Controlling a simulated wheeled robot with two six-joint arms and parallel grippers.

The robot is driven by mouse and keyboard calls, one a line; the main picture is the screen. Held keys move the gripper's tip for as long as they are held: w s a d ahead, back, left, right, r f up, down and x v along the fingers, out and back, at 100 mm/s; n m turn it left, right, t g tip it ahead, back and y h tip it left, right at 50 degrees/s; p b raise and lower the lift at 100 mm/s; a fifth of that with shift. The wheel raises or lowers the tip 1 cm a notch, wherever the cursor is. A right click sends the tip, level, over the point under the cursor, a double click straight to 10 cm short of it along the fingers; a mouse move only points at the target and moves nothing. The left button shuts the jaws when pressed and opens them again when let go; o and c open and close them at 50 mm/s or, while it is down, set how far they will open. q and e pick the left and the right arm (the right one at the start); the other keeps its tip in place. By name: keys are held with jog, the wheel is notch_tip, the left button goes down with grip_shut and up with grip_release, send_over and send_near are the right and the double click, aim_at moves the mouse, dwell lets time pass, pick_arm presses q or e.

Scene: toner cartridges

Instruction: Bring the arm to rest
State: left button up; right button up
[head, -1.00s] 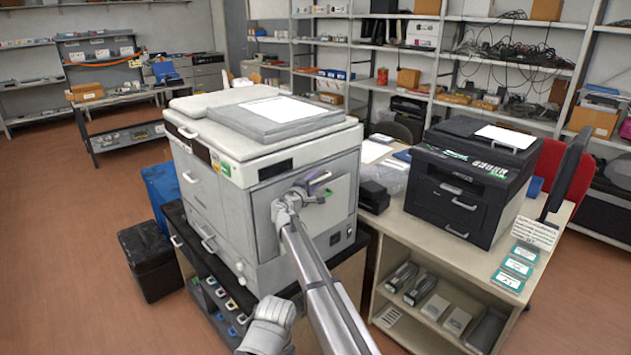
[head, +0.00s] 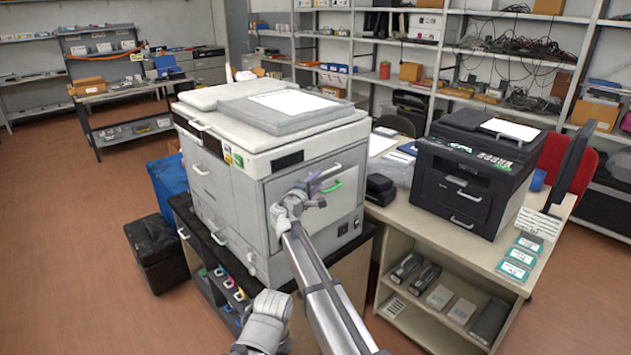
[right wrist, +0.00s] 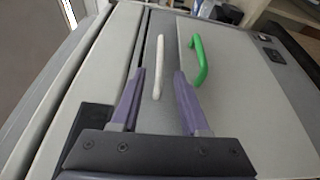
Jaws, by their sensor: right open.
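My right gripper (head: 318,178) is in front of the side face of a large grey copier (head: 225,205). In the right wrist view its two purple fingers (right wrist: 159,74) are apart with nothing held. A white handle (right wrist: 158,66) appears between the fingertips, and a green handle (right wrist: 199,60) lies to their right. The green handle also shows in the head view (head: 332,187), just right of the gripper. The panels carrying both handles look closed. Whether a finger touches the copier cannot be told. My left gripper is not in view.
A black printer (head: 468,175) stands on a beige desk (head: 405,225) to the right. Cartridges lie on the desk's lower shelf. Coloured items sit in the copier's black stand (head: 185,215). A black bin (head: 155,255) stands at the left, with open floor beyond.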

jog(key=s+d+f+m+g+y, duration=0.1)
jog(key=s+d+f+m+g, duration=0.3)
jog(key=s, duration=0.5)
jog(key=s+d+f+m+g+y, duration=0.1)
jog(key=s+d+f+m+g, duration=0.2)
jog(key=s+d+f, duration=0.35)
jog(key=s+d+f+m+g+y, duration=0.1)
jog(key=s+d+f+m+g, duration=0.4)
jog(key=s, duration=0.6)
jog(key=s+a+f+m+g+y, duration=0.1)
jog(key=s+a+f+y, duration=0.2)
jog(key=s, duration=0.5)
jog(key=s+a+f+g+y, duration=0.1)
jog(key=s+a+f+y, duration=0.2)
jog(key=s, duration=0.5)
jog(key=s+a+n, duration=0.2)
jog(key=s+a, duration=0.1)
jog(key=a, duration=0.3)
jog(key=s+a+n+g+h, duration=0.1)
jog(key=s+a, duration=0.2)
jog(key=a, duration=0.3)
jog(key=shift+s+a+r+n, duration=0.2)
jog(key=shift+s+n, duration=0.05)
jog(key=shift+n, duration=0.15)
